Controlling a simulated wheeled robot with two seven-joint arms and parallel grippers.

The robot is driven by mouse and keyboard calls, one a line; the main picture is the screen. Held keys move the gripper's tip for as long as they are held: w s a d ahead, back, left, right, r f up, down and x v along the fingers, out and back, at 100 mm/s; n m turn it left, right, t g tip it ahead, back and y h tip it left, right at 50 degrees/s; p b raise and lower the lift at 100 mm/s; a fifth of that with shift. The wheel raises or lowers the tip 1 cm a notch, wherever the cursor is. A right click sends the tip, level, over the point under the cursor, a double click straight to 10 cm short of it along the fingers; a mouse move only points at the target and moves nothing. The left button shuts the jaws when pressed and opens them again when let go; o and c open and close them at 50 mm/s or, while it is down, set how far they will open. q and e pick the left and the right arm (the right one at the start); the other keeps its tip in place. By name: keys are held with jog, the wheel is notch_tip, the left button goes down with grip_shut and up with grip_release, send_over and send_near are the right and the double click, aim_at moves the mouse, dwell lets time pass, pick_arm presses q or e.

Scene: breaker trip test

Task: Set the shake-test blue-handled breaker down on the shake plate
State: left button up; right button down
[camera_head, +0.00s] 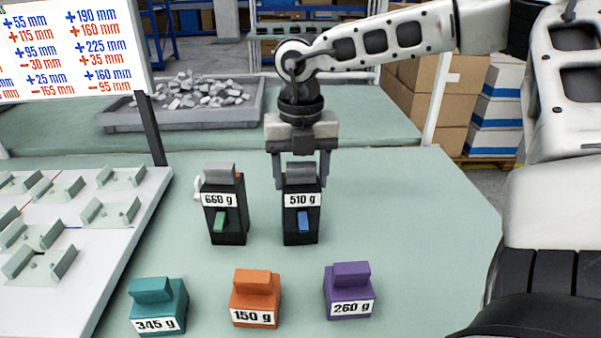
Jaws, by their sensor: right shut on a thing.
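The blue-handled breaker (301,224) is a black upright block with a grey top, a blue lever and a "510 g" label, in the middle of the head view. My right gripper (301,178) comes down from above and is shut on its upper part, one finger on each side. I cannot tell whether its base touches the green table or hangs just above it. A similar black breaker with a green handle (220,222), labelled "660 g", stands upright to its left. I cannot make out a distinct shake plate. My left gripper is not in view.
A teal block (157,301), an orange block (255,292) and a purple block (350,284) stand in front. A pale panel with clips (75,285) lies left, below a number board (70,50). A grey tray of rubble (185,117) is behind. The green table (420,220) is clear at right.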

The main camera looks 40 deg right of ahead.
jog(key=c, duration=0.5)
grip_release()
jog(key=shift+o, duration=0.5)
